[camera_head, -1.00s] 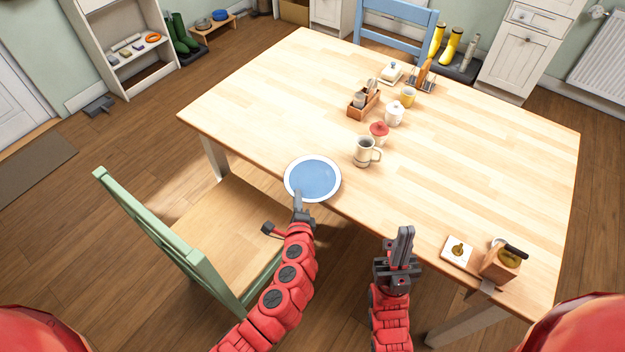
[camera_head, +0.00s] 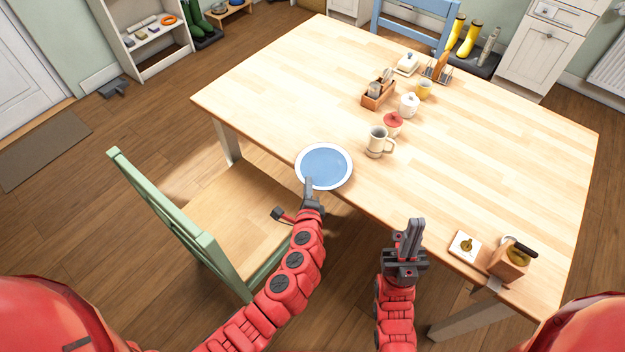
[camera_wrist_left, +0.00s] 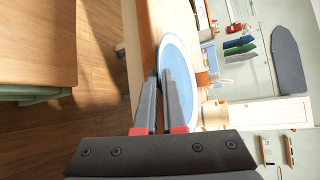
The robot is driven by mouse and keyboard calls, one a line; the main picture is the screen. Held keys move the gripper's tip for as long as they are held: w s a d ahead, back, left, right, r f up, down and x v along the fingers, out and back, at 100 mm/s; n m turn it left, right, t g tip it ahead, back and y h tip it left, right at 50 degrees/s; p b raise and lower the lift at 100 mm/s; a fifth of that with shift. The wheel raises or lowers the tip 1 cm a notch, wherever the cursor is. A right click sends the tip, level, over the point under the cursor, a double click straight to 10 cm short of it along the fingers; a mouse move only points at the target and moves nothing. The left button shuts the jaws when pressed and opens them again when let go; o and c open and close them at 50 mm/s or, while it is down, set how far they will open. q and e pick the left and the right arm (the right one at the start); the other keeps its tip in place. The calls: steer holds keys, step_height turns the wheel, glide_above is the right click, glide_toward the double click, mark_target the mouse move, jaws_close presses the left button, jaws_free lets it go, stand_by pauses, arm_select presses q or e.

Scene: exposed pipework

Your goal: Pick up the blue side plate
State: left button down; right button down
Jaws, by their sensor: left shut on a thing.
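The blue side plate (camera_head: 324,166), blue with a white rim, is at the near left edge of the wooden table (camera_head: 480,165). My left gripper (camera_head: 308,186) is shut on its near rim. In the left wrist view both fingers (camera_wrist_left: 165,85) close on the rim of the plate (camera_wrist_left: 178,55), which is seen tilted on its side. I cannot tell whether the plate touches the table. My right gripper (camera_head: 412,236) is at the near table edge, right of the plate, with its fingers together and nothing visible between them.
A grey mug (camera_head: 378,142) stands just right of the plate, with a red-lidded pot (camera_head: 393,124) and a white jar (camera_head: 409,105) behind. A green chair (camera_head: 185,225) stands close left of my left arm. A wooden block (camera_head: 508,264) sits at the right corner.

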arm_select(q)
steer(key=shift+r, duration=0.4)
steer(key=s+d+r+b, duration=0.2)
steer(key=s+d, duration=0.1)
steer(key=s, duration=0.5)
steer(key=s+d+r+b, duration=0.2)
steer(key=s+d+b, duration=0.1)
steer(key=s, duration=0.4)
steer(key=w+a+m, duration=0.1)
steer(key=w+a, duration=1)
steer(key=w, duration=0.2)
steer(key=w+a+r, duration=0.1)
steer(key=w+a, duration=0.1)
steer(key=a, duration=0.7)
steer(key=shift+n+h, duration=0.3)
steer(key=shift+h, duration=0.1)
steer(key=v, duration=0.2)
steer(key=r+v, duration=0.1)
steer(key=v, duration=0.2)
steer(key=shift+w, duration=0.1)
steer(key=shift+d, duration=0.1)
